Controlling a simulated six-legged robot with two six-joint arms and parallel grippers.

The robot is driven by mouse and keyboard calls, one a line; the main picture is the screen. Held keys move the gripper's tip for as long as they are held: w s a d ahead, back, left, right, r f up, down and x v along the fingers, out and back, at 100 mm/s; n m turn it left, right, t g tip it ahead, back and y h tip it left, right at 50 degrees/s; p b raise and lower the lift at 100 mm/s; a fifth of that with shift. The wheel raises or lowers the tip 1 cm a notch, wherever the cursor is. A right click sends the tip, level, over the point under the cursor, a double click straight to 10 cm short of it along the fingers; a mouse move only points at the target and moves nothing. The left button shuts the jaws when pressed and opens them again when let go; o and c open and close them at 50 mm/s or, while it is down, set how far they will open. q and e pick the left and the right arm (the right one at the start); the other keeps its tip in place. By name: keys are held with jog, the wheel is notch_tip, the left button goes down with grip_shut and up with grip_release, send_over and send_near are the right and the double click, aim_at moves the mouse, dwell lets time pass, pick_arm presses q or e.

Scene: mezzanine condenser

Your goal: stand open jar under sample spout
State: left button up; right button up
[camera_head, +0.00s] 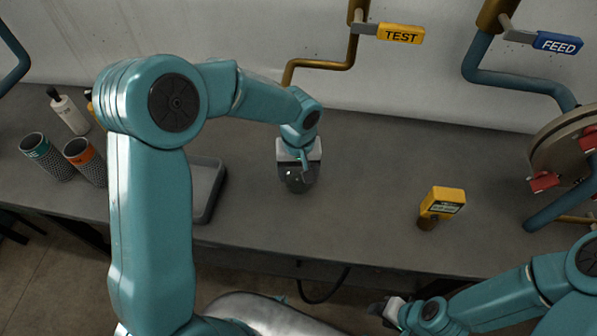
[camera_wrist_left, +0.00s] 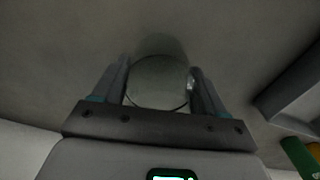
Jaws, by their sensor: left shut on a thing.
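My left gripper (camera_head: 300,168) is over the bench and shut on a clear glass jar (camera_head: 298,184). In the left wrist view, the jar's round open-looking mouth (camera_wrist_left: 158,82) lies between the two fingers. The jar looks upright, at or close to the bench top; I cannot tell whether it touches. The sample spout is a brass pipe (camera_head: 318,65) with a yellow TEST handle (camera_head: 401,34); it bends down at its left end, behind my left arm. The jar is below and in front of that end. My right gripper (camera_head: 385,309) is low at the front edge, its fingers unclear.
A grey tray (camera_head: 219,190) stands left of the jar. Two patterned cups (camera_head: 40,152) and a white bottle (camera_head: 68,113) are farther left. A yellow meter (camera_head: 441,205) stands at right. A blue FEED handle (camera_head: 557,43) and a round flange (camera_head: 563,150) are at far right.

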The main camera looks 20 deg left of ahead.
pick_arm(q)
jog(key=shift+w+f, duration=0.1)
jog(key=shift+f, duration=0.45)
jog(key=shift+r, duration=0.1)
jog(key=o, duration=1.1)
jog(key=shift+f, duration=0.2)
jog(key=shift+o, duration=0.2)
jog(key=shift+r, duration=0.1)
